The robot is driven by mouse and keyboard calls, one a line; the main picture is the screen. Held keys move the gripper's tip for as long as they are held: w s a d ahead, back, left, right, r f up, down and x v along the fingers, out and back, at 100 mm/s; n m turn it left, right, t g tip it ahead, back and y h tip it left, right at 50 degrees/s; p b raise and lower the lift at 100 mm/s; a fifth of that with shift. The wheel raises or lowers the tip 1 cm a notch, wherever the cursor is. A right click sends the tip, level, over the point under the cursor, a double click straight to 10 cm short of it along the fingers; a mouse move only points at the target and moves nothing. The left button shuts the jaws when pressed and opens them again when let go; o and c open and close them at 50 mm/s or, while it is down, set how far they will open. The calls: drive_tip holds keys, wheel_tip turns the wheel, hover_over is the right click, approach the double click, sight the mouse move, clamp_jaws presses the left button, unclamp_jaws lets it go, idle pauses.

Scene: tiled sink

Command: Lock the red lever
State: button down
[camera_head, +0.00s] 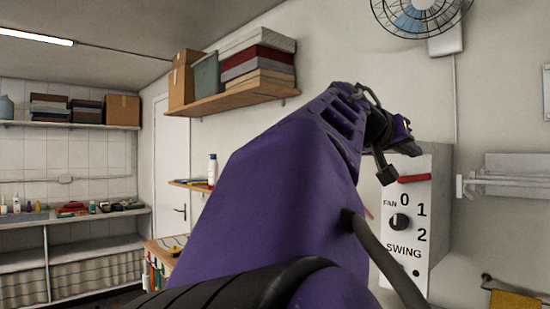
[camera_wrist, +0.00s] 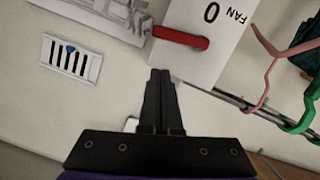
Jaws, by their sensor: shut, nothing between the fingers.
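The red lever (camera_head: 414,178) lies roughly level near the top of the front face of the white fan control box (camera_head: 438,200), above the 0. In the wrist view the red lever (camera_wrist: 181,38) shows as a rounded bar across the box face (camera_wrist: 215,55), whose lettering appears turned over. My gripper (camera_wrist: 160,73) is shut and empty. Its fingertips are just below the lever in the wrist picture and look apart from it; the depth gap is unclear.
A black knob (camera_head: 399,222) sits below the lever on the box. A white drying rack (camera_head: 505,180) is on the wall to the right. Pink (camera_wrist: 262,80) and green (camera_wrist: 302,122) hanger-like shapes are at the right of the wrist view. A wall fan (camera_head: 420,15) is above.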

wheel_tip(320, 180, up, 8)
drive_tip(key=p, duration=0.1)
drive_tip(key=shift+f, duration=0.15)
idle(0.5)
